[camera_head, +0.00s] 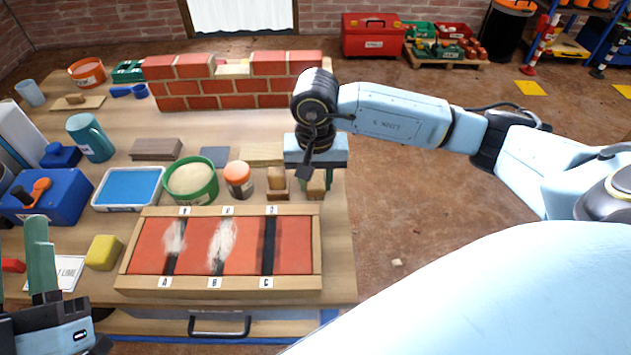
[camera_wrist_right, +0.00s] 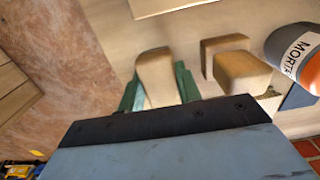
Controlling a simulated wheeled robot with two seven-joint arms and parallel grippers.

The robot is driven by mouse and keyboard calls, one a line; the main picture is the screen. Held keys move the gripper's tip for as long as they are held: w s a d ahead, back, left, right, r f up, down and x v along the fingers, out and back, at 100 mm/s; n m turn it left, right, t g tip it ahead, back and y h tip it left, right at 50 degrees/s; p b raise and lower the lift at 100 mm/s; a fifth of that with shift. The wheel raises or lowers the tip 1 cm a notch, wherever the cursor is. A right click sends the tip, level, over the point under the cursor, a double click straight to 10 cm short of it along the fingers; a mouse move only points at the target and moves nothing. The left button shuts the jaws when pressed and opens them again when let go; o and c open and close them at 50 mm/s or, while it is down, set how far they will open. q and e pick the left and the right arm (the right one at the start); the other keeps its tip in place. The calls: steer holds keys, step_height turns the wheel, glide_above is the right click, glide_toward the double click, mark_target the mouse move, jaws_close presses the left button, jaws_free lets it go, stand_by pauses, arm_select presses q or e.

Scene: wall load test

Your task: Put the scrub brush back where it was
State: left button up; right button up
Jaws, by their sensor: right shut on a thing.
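My right gripper (camera_head: 315,192) points down at the table's right edge, behind the framed panel's right end. Its green fingers are shut on a wooden block-like handle, taken as the scrub brush (camera_head: 316,184). In the right wrist view the handle (camera_wrist_right: 157,75) sits between the fingers; any bristles are hidden, and I cannot tell whether it touches the table. A similar wooden-handled tool (camera_head: 277,180) stands just left of it. My left gripper (camera_head: 22,262) is at the lower left, its fingers apart and nothing seen between them.
The framed red panel (camera_head: 318,255), with strips A, B and C, lies in front. An orange-lidded jar (camera_head: 238,180), green tub (camera_head: 193,197) and blue tray (camera_head: 94,203) stand to the left. A brick wall (camera_head: 220,95) stands behind.

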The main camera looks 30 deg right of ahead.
arm_select(q)
steer(key=shift+s+r, duration=0.1)
steer(key=shift+r, duration=0.1)
arm_select(e)
steer(key=shift+f, duration=0.15)
steer(key=shift+f, duration=0.15)
steer(key=o, duration=1)
steer(key=shift+c, duration=0.2)
arm_select(q)
steer(key=shift+s+r+t, duration=0.1)
steer(key=shift+t, duration=0.2)
